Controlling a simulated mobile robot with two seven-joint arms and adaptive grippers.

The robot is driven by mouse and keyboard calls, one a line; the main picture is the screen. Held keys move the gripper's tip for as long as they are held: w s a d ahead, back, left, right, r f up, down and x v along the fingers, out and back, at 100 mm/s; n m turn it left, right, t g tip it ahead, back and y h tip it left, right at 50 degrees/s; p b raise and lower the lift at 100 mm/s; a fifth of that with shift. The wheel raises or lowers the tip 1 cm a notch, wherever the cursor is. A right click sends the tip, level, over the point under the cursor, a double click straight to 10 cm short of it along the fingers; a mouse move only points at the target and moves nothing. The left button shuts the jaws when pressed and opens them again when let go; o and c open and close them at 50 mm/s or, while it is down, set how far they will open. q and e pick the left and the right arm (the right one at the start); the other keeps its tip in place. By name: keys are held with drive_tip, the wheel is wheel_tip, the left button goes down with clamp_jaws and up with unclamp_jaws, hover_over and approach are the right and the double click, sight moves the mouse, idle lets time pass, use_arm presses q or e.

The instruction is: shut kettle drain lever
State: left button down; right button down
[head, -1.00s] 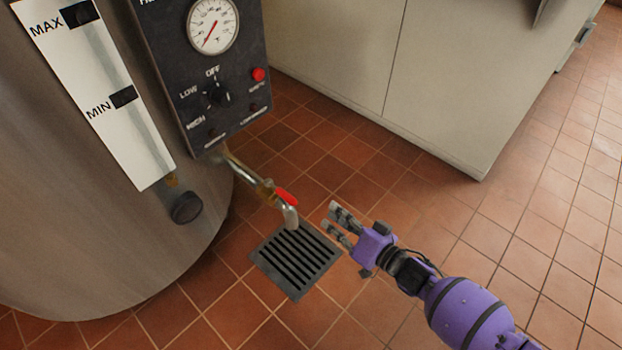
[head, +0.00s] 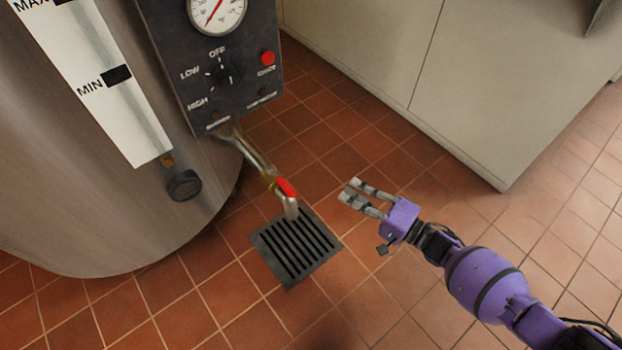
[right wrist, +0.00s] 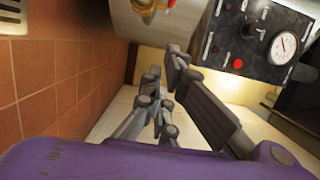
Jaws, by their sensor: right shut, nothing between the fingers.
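The drain lever (head: 286,187) is a small red handle on the kettle's drain pipe (head: 255,158). It looks roughly in line with the pipe, above the downturned spout (head: 291,208). In the right wrist view a bit of red (right wrist: 170,3) shows at the top edge by the pipe. The kettle (head: 110,225) is a large steel drum at the left. My right gripper (head: 349,190) is to the right of the lever, apart from it, shut and empty, its fingers pointing left. Its fingers also show in the right wrist view (right wrist: 168,75). My left gripper is out of view.
A dark control panel (head: 205,75) with gauge and red button hangs above the pipe. A floor drain grate (head: 295,248) lies under the spout. A pale cabinet (head: 440,90) stands behind. The tiled floor around my right gripper is clear.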

sight(281, 181)
idle(0.3)
